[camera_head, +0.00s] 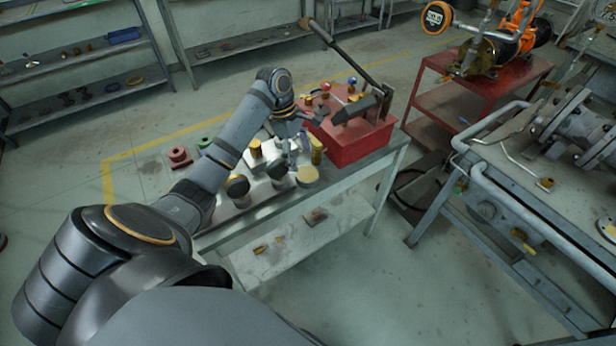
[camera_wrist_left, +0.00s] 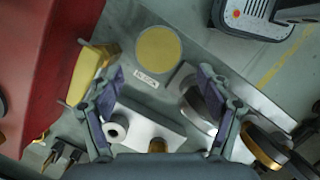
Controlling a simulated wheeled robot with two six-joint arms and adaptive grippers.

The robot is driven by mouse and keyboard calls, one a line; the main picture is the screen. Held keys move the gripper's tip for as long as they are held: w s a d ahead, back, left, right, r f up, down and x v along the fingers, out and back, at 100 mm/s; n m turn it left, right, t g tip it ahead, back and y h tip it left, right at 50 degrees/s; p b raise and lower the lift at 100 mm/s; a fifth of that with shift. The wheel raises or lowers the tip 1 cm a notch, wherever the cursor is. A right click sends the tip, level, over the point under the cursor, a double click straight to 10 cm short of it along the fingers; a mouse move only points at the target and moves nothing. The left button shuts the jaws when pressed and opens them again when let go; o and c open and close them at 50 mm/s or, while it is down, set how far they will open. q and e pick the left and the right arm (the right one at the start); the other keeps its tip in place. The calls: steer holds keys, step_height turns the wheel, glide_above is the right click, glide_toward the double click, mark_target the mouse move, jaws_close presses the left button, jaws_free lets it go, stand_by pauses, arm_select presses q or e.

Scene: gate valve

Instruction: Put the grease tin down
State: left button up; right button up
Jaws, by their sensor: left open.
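A round tin with a flat yellow top, which looks like the grease tin (camera_head: 306,176), stands upright near the front edge of the grey workbench (camera_head: 366,184). In the left wrist view the tin (camera_wrist_left: 158,56) shows from above, just beyond my fingertips, with a small printed label (camera_wrist_left: 146,81) beside it. My left gripper (camera_head: 288,152) is over the bench, just behind the tin in the head view. My right gripper is not in view.
A red toolbox (camera_head: 352,142) with a dark lever on top stands right of my gripper. Dark round parts (camera_head: 279,172) and a yellow block (camera_head: 316,151) crowd the bench around the tin. A second bench with valve parts (camera_head: 590,125) stands at the right.

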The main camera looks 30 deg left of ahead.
mark_target(307, 174)
arm_select(q)
steer(key=shift+x, duration=1)
steer(key=shift+f, duration=0.1)
steer(key=x, duration=0.5)
steer(key=shift+w, duration=0.1)
steer(key=c, duration=1.1)
steer(key=shift+r, duration=0.2)
